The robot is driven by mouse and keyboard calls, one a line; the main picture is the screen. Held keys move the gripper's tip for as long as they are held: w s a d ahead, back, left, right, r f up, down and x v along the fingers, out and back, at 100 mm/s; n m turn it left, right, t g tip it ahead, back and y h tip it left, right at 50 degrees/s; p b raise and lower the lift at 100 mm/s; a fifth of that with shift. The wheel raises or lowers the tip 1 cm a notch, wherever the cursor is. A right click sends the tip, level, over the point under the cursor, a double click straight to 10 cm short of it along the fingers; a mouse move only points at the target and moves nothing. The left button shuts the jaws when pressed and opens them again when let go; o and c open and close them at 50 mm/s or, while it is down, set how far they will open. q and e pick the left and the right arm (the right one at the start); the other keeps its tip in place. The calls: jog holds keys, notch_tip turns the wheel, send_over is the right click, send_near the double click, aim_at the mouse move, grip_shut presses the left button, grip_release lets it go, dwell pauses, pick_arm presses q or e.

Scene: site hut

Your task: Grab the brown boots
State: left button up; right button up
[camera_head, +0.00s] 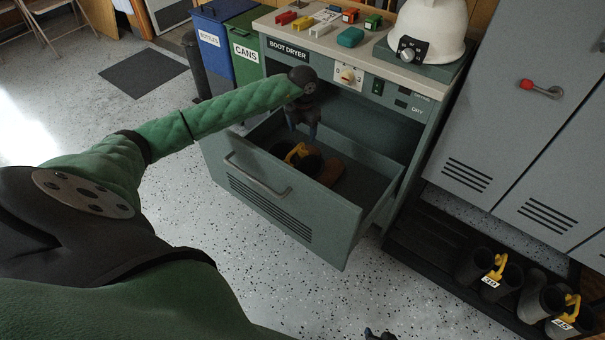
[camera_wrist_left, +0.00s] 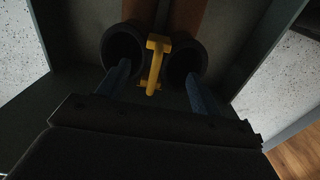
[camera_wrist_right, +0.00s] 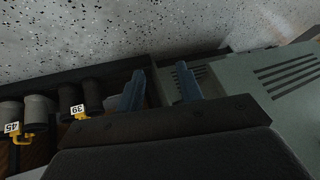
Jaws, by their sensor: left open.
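The brown boots (camera_head: 331,172) lie in the open drawer of the boot dryer, with dark cuffs and a yellow clip (camera_head: 297,152) joining them. In the left wrist view the brown shafts (camera_wrist_left: 187,16) run away from me, and the clip (camera_wrist_left: 155,60) sits between the two cuffs. My left gripper (camera_head: 302,134) reaches down into the drawer above the cuffs. Its open fingers (camera_wrist_left: 157,72) stand on either side of the clip, in line with the cuff openings; contact cannot be told. My right gripper (camera_wrist_right: 160,70) is open and empty, away from the boots.
The pulled-out drawer (camera_head: 273,211) has walls around the boots. The dryer top (camera_head: 290,30) holds several small coloured items and a white helmet (camera_head: 430,25). The floor in front is clear.

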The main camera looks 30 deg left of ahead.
aim_at(302, 144)
pick_arm(q)
notch_tip(302, 144, down, 2)
jog(key=shift+f, duration=0.2)
jog(key=shift+w+a+f+p, duration=0.15)
jog(key=shift+f+p, duration=0.45)
jog(key=shift+f, duration=2.05)
pick_arm(e)
jog(key=shift+g, duration=0.3)
notch_tip(302, 144, up, 5)
jog(key=shift+d+f, duration=0.1)
pick_arm(q)
jog(key=shift+c, duration=0.3)
grip_shut()
jog(key=shift+r, duration=0.15)
